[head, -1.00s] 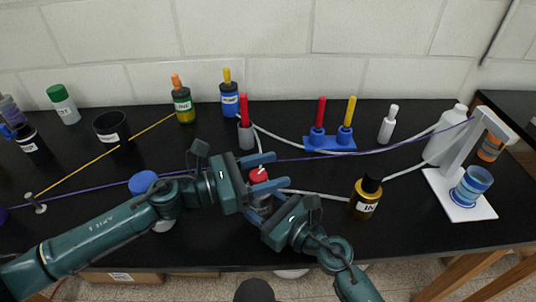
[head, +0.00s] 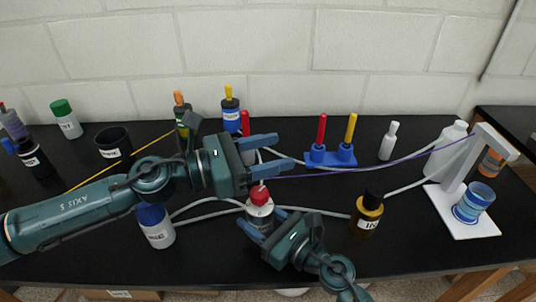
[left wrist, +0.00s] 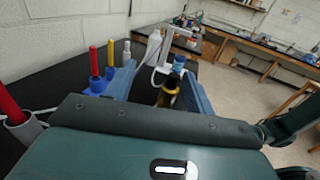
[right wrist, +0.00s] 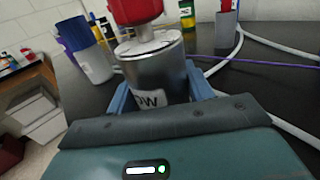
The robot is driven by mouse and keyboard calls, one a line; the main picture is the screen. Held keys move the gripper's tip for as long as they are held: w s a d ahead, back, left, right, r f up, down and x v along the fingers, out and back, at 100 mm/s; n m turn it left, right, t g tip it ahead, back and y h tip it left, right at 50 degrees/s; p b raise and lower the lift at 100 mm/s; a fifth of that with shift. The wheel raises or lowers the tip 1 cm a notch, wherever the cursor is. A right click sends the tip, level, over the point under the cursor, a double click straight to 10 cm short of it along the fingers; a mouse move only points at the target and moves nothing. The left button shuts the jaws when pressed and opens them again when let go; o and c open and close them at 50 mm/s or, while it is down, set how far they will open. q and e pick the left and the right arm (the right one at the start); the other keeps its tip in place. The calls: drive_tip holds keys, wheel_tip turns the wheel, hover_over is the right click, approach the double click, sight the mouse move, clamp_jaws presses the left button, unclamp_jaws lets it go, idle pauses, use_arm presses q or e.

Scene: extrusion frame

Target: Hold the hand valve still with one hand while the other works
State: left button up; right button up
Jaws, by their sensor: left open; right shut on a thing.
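The hand valve (head: 260,209) is a metal cylinder with a red knob (head: 259,194) on top, near the front middle of the bench. In the right wrist view its body (right wrist: 155,75) stands between my right fingers, with a partly hidden label. My right gripper (head: 267,221) is shut on that body, below the knob. My left gripper (head: 277,156) is open and empty, above and behind the knob in the head view, apart from it. In the left wrist view nothing is gripped between the fingers; bench items show beyond them.
A blue-capped bottle (head: 157,228) stands left of the valve. A dark-capped amber bottle (head: 368,212) stands to the right. A blue holder (head: 330,156) with red and yellow sticks is behind. White tubes and a purple cord cross the bench. A white stand (head: 463,215) is far right.

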use_arm(q)
drive_tip(key=s+d+r+g+y, duration=0.1)
drive_tip(key=s+d+g, duration=0.1)
drive_tip(key=d+g, duration=0.25)
wheel_tip(320, 180, up, 3)
drive_tip(key=n+g+y, duration=0.1)
drive_tip(key=n+y, duration=1.2)
drive_tip(key=y, duration=0.3)
hover_over(259, 191)
wheel_tip(259, 191, down, 12)
drive_tip(key=shift+f, duration=0.1)
drive_tip(key=shift+c, duration=0.3)
drive_tip(key=c, duration=0.9)
